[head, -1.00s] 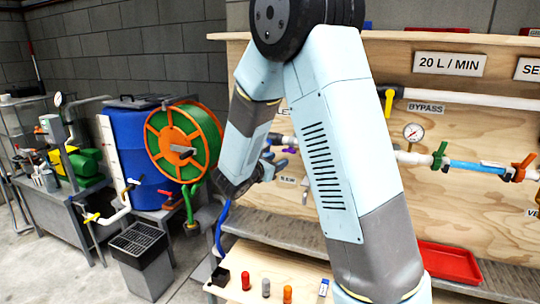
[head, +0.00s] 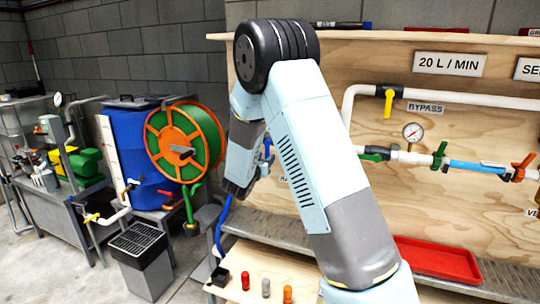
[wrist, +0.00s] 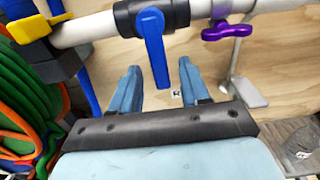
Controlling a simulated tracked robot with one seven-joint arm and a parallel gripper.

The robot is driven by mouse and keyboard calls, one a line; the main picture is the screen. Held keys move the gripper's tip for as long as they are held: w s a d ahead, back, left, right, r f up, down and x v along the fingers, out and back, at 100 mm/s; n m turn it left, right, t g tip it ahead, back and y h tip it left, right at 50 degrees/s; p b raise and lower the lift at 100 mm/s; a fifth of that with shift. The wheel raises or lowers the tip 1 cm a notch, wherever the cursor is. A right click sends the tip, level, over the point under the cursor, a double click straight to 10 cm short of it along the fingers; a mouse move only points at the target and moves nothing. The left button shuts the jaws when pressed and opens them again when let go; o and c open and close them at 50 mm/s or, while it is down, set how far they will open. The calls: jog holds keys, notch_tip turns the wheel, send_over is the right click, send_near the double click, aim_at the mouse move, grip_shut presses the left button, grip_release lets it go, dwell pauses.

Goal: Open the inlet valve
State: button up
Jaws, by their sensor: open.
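In the wrist view, a blue lever valve (wrist: 155,50) with a dark body sits on a white horizontal pipe (wrist: 90,29). Its lever points down toward my gripper (wrist: 158,68). My gripper is open, with one blue finger on each side of the lever's lower end; I see gaps on both sides and no clear contact. In the head view, a bit of blue (head: 267,148) shows beside my arm, which hides most of the gripper and this stretch of pipe. No label reading inlet is legible, so I cannot tell whether this is the inlet valve.
A purple handle (wrist: 228,30) is right of the blue lever; a yellow handle (wrist: 32,27) is left. The plywood panel (head: 400,180) stands close behind. A green hose reel (head: 204,130) is left of my arm. A red tray (head: 436,260) lies at lower right.

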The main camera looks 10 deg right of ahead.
aim_at(267, 156)
jog(key=shift+x, duration=2.4)
jog(key=shift+c, duration=0.2)
grip_shut()
